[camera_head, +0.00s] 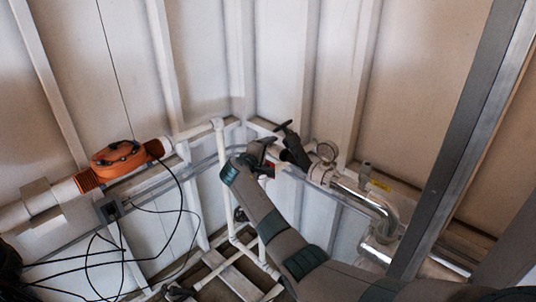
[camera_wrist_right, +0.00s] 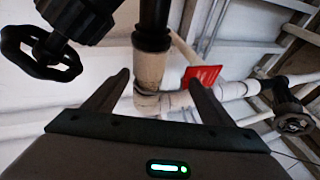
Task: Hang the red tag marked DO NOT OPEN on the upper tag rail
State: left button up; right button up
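A small red tag (camera_wrist_right: 203,76) shows in the right wrist view, just beyond the tip of the right-hand finger; its lettering is too small to read. In the head view a small red patch (camera_head: 270,169) shows beside my right gripper, partly hidden by it. My right gripper (camera_wrist_right: 156,78) is open, its two fingers well apart, with a pale pipe showing between and beyond them. In the head view my right gripper (camera_head: 262,150) is small and dark, near the corner pipework. I cannot make out for sure which bar is the upper tag rail. My left gripper is not in view.
A black valve handwheel (camera_wrist_right: 40,52) is close at the upper left of the wrist view; another handwheel (camera_wrist_right: 292,115) is at the right. An orange unit (camera_head: 118,158) sits on the left pipe. A shiny bent pipe (camera_head: 375,207) and a steel post (camera_head: 462,140) stand right.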

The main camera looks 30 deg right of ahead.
jog(key=b+v, duration=0.7)
jog(key=v, duration=1)
jog(key=shift+r, duration=0.25)
jog(key=shift+a+f, duration=0.1)
jog(key=shift+f, duration=0.05)
dwell(0.4)
